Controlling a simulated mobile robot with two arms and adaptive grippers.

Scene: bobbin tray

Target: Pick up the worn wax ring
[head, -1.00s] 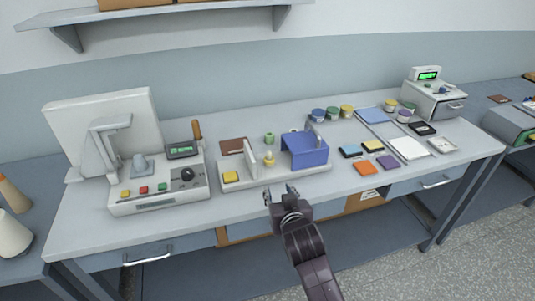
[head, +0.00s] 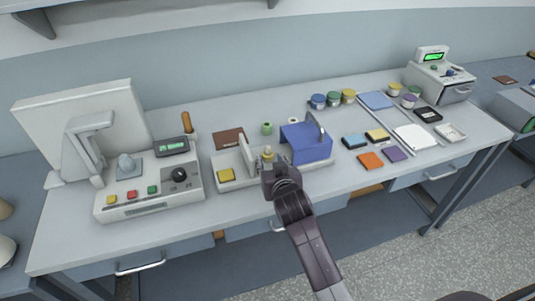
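My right gripper (head: 271,165) is over the front edge of a low white tray fixture (head: 240,181). Its fingertips are at a small pale-yellow bobbin-like piece (head: 267,153), and I cannot tell whether they touch it or are closed. A small green ring-like piece (head: 267,128) stands on the table behind the fixture. A small pale piece (head: 293,121) stands to its right. I cannot tell which of these small pieces is the worn wax ring. My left gripper is not in view.
A blue cover (head: 306,145) stands on the fixture's right side, close to my gripper. A control machine (head: 150,190) fills the left of the table. Jars (head: 333,99) and coloured pads (head: 370,160) lie to the right. Clear tabletop lies along the front.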

